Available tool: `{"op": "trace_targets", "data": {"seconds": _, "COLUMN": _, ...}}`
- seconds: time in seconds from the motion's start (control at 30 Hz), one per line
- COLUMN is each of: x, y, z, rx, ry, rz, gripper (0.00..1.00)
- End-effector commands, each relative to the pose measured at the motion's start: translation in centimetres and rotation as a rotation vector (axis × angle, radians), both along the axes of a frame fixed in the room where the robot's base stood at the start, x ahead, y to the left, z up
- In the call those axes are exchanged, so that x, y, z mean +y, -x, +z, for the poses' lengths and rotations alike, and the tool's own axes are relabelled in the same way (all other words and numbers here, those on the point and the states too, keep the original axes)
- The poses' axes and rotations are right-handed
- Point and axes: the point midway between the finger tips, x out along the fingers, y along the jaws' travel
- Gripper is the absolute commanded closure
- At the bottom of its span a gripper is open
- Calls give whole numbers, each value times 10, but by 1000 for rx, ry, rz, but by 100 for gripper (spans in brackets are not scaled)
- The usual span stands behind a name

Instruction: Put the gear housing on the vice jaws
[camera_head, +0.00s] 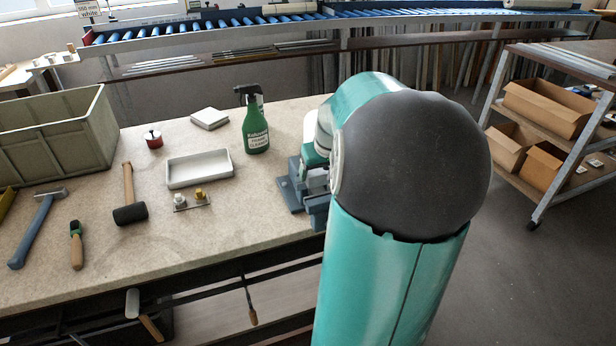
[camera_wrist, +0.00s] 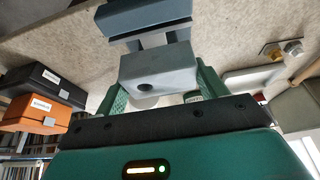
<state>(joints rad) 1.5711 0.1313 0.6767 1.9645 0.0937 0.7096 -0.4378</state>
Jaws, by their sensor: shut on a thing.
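The gear housing (camera_wrist: 160,72) is a light grey block with a small dark hole in its face. In the wrist view it sits between the green fingers of my gripper (camera_wrist: 162,80), which is shut on it. The blue-grey vice (camera_wrist: 145,17) lies directly beyond the housing, and the two overlap in the picture; I cannot tell whether they touch. In the head view the vice (camera_head: 290,194) stands at the bench's right end. My gripper (camera_head: 316,158) is over it, with my arm hiding much of both.
A green spray bottle (camera_head: 256,130) stands just behind the vice. A white tray (camera_head: 199,169) and a small plate with fittings (camera_head: 190,203) lie to its left. A mallet (camera_head: 130,205), red tin (camera_head: 153,139) and crate (camera_head: 55,145) are farther left.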

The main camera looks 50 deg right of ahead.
Motion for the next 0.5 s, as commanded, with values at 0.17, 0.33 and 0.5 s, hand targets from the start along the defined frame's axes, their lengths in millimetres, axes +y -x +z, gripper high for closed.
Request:
{"op": "trace_targets", "data": {"seconds": 0.17, "x": -8, "y": -8, "z": -11, "rx": -1, "ry": 2, "rz": 1, "gripper": 69}}
{"op": "trace_targets", "data": {"seconds": 0.33, "x": -12, "y": -11, "z": -26, "rx": 2, "ry": -1, "rz": -1, "gripper": 69}}
{"op": "trace_targets", "data": {"seconds": 0.5, "x": -12, "y": -11, "z": -47, "rx": 1, "ry": -1, "rz": 0, "gripper": 69}}
